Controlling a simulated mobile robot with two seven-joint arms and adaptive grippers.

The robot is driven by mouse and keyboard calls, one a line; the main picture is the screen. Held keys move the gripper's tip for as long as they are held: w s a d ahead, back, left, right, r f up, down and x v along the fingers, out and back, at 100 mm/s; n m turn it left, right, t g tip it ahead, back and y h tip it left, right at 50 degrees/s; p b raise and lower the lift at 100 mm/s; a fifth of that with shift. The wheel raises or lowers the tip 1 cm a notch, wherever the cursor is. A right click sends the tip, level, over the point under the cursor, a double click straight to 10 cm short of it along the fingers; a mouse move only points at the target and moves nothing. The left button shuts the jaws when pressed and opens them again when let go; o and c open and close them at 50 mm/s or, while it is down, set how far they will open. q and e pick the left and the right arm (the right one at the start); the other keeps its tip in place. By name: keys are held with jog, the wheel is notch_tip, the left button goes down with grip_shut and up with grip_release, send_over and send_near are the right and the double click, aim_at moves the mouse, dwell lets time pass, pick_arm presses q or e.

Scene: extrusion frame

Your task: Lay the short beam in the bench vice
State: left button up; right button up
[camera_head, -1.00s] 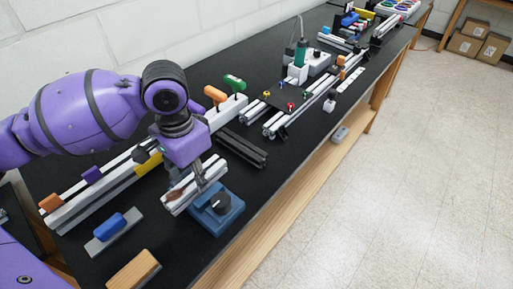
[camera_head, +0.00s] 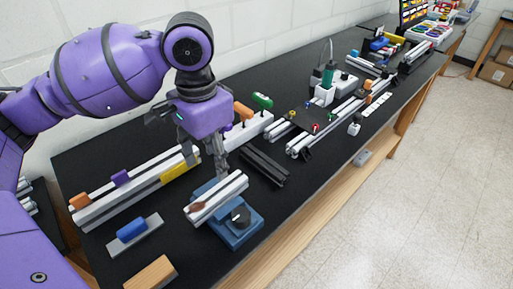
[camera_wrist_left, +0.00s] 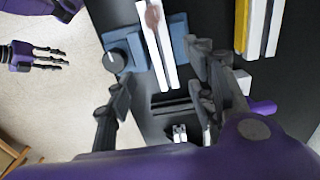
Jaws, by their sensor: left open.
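The short beam (camera_head: 217,197) is a pale grooved profile with a reddish-brown mark near one end. It lies across the blue bench vice (camera_head: 237,232), with blue of the vice showing on both sides of it. The vice has a black knob. My left gripper (camera_head: 203,163) is open and empty just behind and above the beam. In the left wrist view the beam (camera_wrist_left: 165,60) lies beyond the spread fingers, and the vice (camera_wrist_left: 133,55) is under it. My right gripper (camera_wrist_left: 38,58) shows small at the left of that view, and its state is unclear.
A long rail with a yellow block (camera_head: 180,170) runs behind the vice. Dark beams (camera_head: 263,167) lie to its right. A blue-handled block (camera_head: 131,229) and a wooden block (camera_head: 152,273) stand at the front left. The bench's front edge is close to the vice.

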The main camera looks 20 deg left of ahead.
pick_arm(q)
notch_tip(320, 180, up, 3)
jog(key=shift+f, duration=0.2)
dwell(0.8)
